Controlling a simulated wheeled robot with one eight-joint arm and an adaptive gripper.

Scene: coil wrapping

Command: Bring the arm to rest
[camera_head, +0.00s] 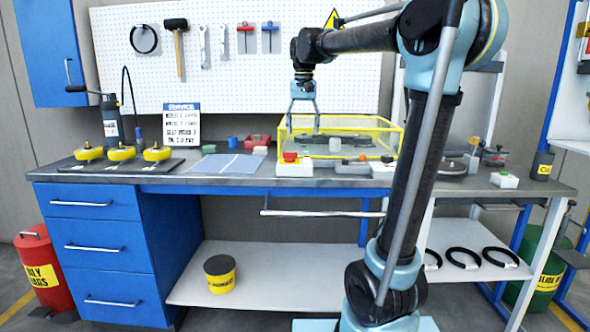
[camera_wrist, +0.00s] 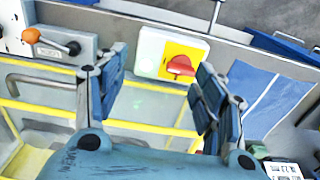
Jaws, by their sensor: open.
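My gripper (camera_head: 303,112) hangs from my raised arm over the workbench (camera_head: 345,181), just above a clear box with a yellow frame (camera_head: 372,124). In the wrist view my gripper (camera_wrist: 158,95) is open, with its two blue fingers apart and nothing between them. Beyond the fingertips is a white and yellow switch box with a red knob (camera_wrist: 180,66); it also shows at the bench's front edge in the head view (camera_head: 291,158). I cannot tell whether the fingers touch the yellow frame.
A blue sheet (camera_head: 228,164) lies left of the box. Several yellow discs (camera_head: 122,153) sit on a dark mat at the left. Tools such as a hammer (camera_head: 177,42) hang on the pegboard. Black rings (camera_head: 462,257) lie on the lower shelf, and a black and yellow bucket (camera_head: 220,274) stands there.

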